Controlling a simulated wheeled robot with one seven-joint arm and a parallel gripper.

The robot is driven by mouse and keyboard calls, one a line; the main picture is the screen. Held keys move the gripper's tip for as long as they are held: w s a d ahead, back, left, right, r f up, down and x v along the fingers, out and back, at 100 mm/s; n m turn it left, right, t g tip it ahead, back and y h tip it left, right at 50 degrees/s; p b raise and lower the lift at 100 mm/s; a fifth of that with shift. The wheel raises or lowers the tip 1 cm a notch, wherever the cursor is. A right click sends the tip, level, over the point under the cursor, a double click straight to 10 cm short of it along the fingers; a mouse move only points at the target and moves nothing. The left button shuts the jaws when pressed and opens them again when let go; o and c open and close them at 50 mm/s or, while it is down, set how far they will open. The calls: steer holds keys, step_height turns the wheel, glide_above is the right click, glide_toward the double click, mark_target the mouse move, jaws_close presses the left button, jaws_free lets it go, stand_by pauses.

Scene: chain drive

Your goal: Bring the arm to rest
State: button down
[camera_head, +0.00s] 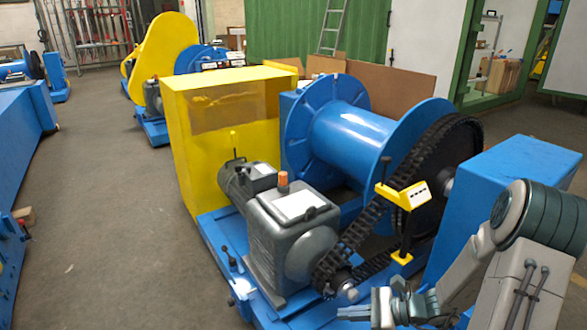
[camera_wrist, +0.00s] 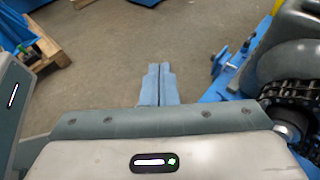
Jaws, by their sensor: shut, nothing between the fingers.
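My gripper (camera_head: 352,312) is low at the bottom of the head view, in front of the chain drive's small sprocket end. In the wrist view my gripper (camera_wrist: 159,70) has its two blue-grey fingers pressed together, with nothing between them. The fingers point over bare floor beside the machine's blue base. My arm comes in from the lower right of the head view, bent at the elbow. The black chain (camera_head: 365,222) runs around the large sprocket by the blue drum (camera_head: 350,140) and down to the gearbox (camera_head: 290,240).
The chain and shaft (camera_wrist: 285,130) are close on the right in the wrist view. A yellow tensioner-like bracket (camera_head: 403,195) stands beside the chain. A blue pedestal (camera_head: 510,170) is near my arm. A wooden pallet (camera_wrist: 40,48) lies at the upper left. The floor (camera_head: 110,220) left of the machine is clear.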

steer(key=s+r+n+h+p, duration=0.4)
steer(key=r+n+p, duration=0.2)
steer(key=r, duration=0.6)
steer(key=s+d+r+n+h+p, duration=0.1)
steer(key=s+r+n+h+p, duration=0.4)
steer(key=r, duration=0.8)
steer(key=s+r+n+h+p, duration=0.4)
steer(key=r+n+p, duration=0.4)
steer(key=r, duration=0.5)
steer(key=shift+s+d+n+h, duration=0.3)
steer(key=shift+s+n, duration=0.35)
steer(key=shift+n, duration=0.05)
